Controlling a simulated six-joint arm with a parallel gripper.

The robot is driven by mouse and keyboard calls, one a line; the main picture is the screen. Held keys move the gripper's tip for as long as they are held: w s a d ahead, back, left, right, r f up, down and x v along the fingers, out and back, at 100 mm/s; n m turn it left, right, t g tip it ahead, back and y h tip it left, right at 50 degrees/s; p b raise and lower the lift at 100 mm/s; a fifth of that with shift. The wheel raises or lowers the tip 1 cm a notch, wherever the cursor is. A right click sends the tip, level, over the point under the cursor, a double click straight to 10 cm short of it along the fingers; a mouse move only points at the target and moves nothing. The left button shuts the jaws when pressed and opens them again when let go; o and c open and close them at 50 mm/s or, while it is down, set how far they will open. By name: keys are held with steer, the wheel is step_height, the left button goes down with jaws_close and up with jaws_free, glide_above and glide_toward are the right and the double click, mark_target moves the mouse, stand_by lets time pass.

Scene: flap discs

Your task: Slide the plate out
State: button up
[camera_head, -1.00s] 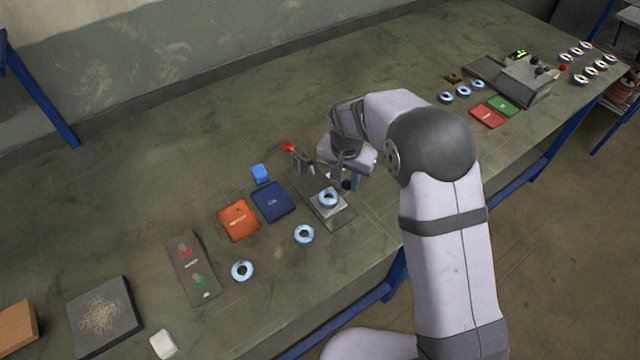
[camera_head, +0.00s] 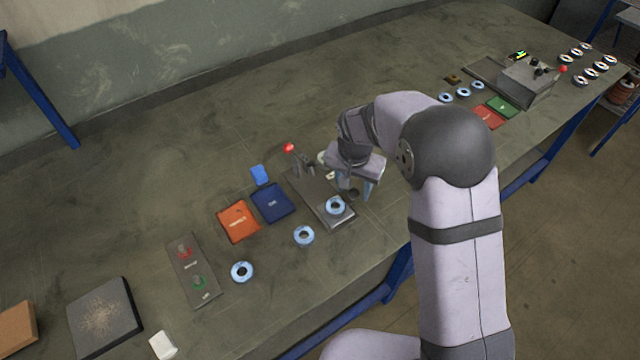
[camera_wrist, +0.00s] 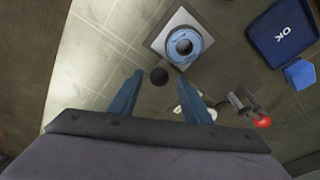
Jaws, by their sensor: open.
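The small metal plate (camera_head: 346,217) sits at the front end of a grey base (camera_head: 309,186), with a blue-rimmed disc (camera_head: 335,206) lying on it. In the wrist view the plate (camera_wrist: 157,41) and its disc (camera_wrist: 184,44) are ahead of the fingers. A black knob (camera_wrist: 159,75) shows between the fingertips in the wrist view. My gripper (camera_wrist: 159,79) is open, its two blue fingers on either side of the knob. I cannot tell whether either finger touches it. In the head view my gripper (camera_head: 358,189) is beside the plate, on its right.
A red-knobbed lever (camera_head: 289,148) stands at the base's back end. A blue OK tray (camera_head: 271,203), an orange tray (camera_head: 239,222) and a blue block (camera_head: 259,174) lie to the left. Loose discs (camera_head: 304,235) lie in front. The table's front edge is close to the plate.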

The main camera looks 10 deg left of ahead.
steer(key=shift+r+p, duration=2.65)
steer(key=shift+r, duration=1.2)
